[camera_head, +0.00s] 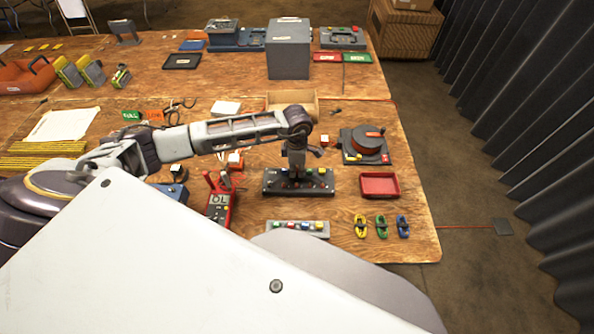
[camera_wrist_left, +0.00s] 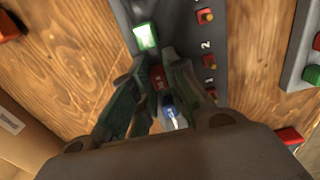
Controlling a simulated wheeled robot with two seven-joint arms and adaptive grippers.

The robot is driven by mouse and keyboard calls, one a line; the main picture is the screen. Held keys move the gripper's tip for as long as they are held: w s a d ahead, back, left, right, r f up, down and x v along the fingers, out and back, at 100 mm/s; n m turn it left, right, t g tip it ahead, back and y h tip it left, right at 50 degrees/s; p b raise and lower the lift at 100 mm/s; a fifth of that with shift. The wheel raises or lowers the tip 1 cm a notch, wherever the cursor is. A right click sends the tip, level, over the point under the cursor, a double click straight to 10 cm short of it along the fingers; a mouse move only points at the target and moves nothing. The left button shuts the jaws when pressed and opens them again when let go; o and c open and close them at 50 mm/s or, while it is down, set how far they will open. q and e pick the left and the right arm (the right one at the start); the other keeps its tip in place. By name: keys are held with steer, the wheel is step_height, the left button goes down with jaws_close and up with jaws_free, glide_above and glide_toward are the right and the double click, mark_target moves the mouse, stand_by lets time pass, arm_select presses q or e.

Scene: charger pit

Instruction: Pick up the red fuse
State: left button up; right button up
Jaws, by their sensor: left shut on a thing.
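The dark fuse panel (camera_head: 271,187) lies near the front of the wooden table. My left gripper (camera_head: 294,178) points straight down over its middle. In the left wrist view, the left gripper (camera_wrist_left: 160,86) is shut with its fingers on both sides of the red fuse (camera_wrist_left: 157,77). A blue fuse (camera_wrist_left: 168,106) shows just below it, partly between the fingers. A lit green block (camera_wrist_left: 146,36) and numbered red buttons (camera_wrist_left: 208,61) show on the panel. The fingers hide the fuse's lower part, so I cannot tell whether it is still seated. My right gripper is not in view.
A strip of coloured buttons (camera_head: 298,228) and small coloured clips (camera_head: 381,226) lie in front.

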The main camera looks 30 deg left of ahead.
mark_target(297, 170)
arm_select(q)
steer(key=shift+r, duration=0.1)
step_height(297, 170, up, 8)
steer(key=shift+r+b, duration=0.2)
steer(key=shift+b, duration=0.2)
steer(key=shift+r, duration=0.75)
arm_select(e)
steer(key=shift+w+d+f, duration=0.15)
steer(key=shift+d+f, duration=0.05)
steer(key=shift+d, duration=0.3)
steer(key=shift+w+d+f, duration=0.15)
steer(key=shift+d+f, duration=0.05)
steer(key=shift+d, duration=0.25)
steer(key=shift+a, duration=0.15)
